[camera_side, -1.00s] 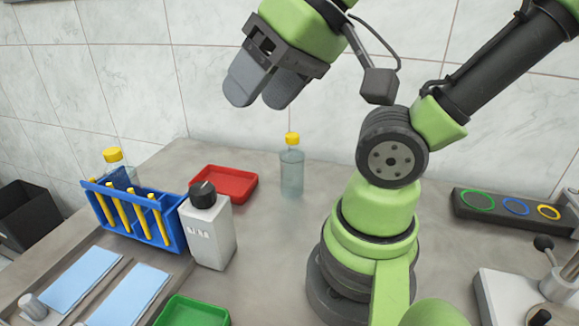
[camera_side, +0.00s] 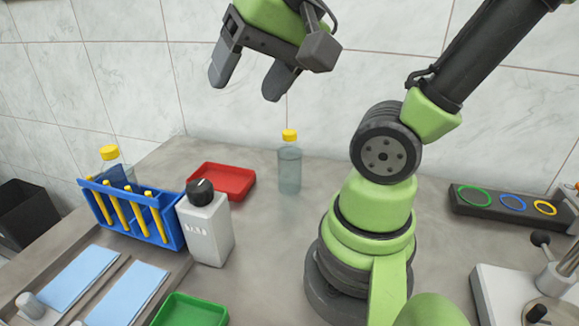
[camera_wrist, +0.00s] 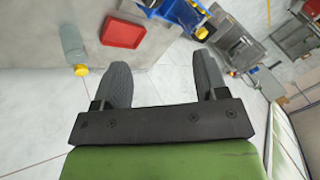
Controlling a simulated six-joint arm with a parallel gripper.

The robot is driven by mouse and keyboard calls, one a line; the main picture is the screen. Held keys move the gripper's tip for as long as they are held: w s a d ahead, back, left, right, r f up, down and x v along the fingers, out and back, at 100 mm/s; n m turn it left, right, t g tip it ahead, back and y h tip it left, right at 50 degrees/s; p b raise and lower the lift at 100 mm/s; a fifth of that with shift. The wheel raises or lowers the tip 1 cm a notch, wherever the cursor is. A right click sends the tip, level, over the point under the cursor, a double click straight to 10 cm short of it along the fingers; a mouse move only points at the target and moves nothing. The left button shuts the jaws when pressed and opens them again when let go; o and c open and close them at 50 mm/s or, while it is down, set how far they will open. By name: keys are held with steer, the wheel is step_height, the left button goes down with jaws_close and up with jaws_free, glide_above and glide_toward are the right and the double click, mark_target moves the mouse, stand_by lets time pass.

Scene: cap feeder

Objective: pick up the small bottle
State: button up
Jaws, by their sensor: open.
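A small clear bottle (camera_side: 289,170) with a yellow cap stands upright on the grey bench in the side view, left of my arm's base. It also shows in the wrist view (camera_wrist: 71,42), at the upper left. A second bottle (camera_side: 121,174) with a yellow cap stands at the left, partly hidden behind the blue rack. My gripper (camera_side: 246,84) is open and empty, high above the bench and apart from the small bottle. In the wrist view its two fingers (camera_wrist: 160,68) are spread with nothing between them.
A red tray (camera_side: 222,181) lies just left of the small bottle. A blue rack (camera_side: 175,236) with yellow tubes and a white bottle (camera_side: 207,232) with a black cap stand nearer left. A green tray (camera_side: 190,312) is in front.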

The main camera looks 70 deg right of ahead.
steer(key=w+d+f+m+g+h, duration=0.1)
steer(key=w+d+m+g, duration=0.15)
steer(key=d+m, duration=0.55)
steer(key=m+g, duration=0.4)
steer(key=m, duration=1.3)
glide_above(289, 131)
step_height(289, 131, down, 8)
steer(key=shift+w+r, duration=0.1)
steer(key=shift+r, duration=0.05)
steer(key=shift+m, duration=0.3)
step_height(289, 131, down, 4)
steer(key=shift+f, duration=2.9)
jaws_close()
